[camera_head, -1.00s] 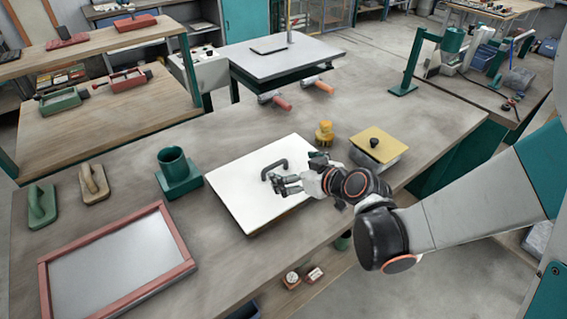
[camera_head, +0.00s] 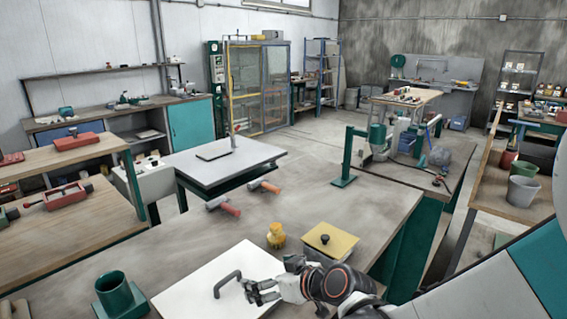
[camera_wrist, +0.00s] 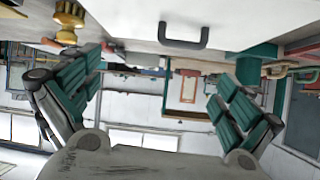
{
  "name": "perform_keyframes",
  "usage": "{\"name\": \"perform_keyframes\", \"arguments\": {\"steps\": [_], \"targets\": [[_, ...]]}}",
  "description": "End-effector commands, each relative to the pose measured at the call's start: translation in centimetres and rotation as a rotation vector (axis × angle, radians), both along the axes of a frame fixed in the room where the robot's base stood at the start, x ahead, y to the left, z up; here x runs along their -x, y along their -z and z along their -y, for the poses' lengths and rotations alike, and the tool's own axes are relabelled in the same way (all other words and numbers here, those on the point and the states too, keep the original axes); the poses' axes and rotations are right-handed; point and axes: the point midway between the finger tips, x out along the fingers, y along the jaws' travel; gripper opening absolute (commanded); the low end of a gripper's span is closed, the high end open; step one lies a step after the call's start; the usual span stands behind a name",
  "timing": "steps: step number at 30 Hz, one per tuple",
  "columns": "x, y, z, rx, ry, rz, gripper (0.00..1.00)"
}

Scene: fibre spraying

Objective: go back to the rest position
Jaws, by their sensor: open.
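My gripper (camera_head: 256,291) is open and empty. It is above the right side of a white panel (camera_head: 190,282), just right of the panel's dark handle (camera_head: 229,279), and not closed around it. In the wrist view its two green-padded fingers are spread wide, with nothing between them; the midpoint of the gap is here (camera_wrist: 155,95). The white panel (camera_wrist: 130,14) and handle (camera_wrist: 184,40) show at the top of that view.
A yellow knobbed piece (camera_head: 276,236) and a yellow-lidded box (camera_head: 330,241) stand close behind and right of my gripper. A green cup holder (camera_head: 117,294) is at the left. The bench (camera_head: 330,200) has bare room there.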

Motion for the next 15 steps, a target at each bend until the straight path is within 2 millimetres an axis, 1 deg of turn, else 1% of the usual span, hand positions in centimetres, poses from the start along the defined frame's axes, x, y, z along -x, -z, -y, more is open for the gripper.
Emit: {"name": "perform_keyframes", "arguments": {"steps": [1,3,8,15], "targets": [[0.0,-0.8,2.1,-0.006,0.048,-0.035,0.99],[0.4,-1.8,4.1,-0.003,0.1,-0.078,0.99],[2.2,-3.5,7.4,0.04,0.184,-0.136,0.99],[5.9,-5.6,12.7,0.103,0.328,-0.216,0.99]]}}
